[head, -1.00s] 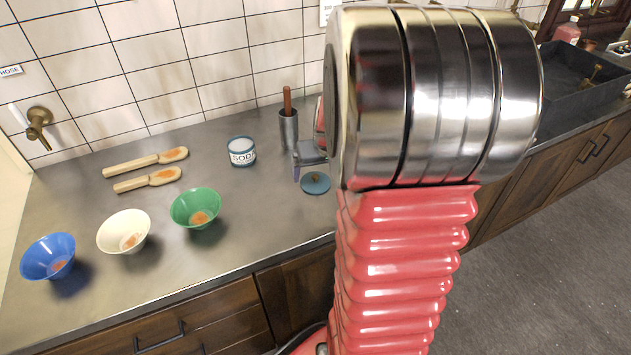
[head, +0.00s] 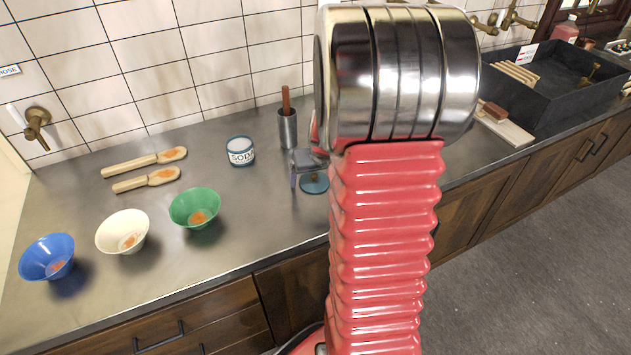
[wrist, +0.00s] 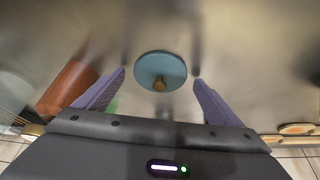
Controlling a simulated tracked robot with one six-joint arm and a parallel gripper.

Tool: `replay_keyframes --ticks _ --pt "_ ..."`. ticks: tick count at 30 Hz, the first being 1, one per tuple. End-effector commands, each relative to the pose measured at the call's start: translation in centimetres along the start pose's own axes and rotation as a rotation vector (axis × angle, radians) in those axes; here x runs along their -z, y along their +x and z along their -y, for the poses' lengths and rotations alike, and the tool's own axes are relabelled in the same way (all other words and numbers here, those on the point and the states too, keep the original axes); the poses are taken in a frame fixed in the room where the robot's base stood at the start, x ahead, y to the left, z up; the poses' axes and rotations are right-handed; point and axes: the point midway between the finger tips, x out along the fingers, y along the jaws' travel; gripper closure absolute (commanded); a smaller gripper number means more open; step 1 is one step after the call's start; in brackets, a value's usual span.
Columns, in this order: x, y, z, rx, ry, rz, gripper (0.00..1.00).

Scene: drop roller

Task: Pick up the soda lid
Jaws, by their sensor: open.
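The soda lid (head: 314,184) is a flat teal disc lying on the counter, partly hidden by my arm and gripper in the head view. The white soda jar (head: 240,152), lettered "SODA" with a teal rim, stands to the left.
A metal cylinder (head: 288,128) with a brown handle stands close behind the gripper. The counter's front edge is near the lid.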

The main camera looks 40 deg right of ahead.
Motion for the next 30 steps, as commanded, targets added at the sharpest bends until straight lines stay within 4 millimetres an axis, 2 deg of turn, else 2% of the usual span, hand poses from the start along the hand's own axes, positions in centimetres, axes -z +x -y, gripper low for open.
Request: replay_keyframes --ticks 18,30 --pt "0.0 0.29 0.01 0.0 -0.001 0.0 0.11" --pt "0.0 0.28 0.01 0.0 -0.001 0.0 0.39"
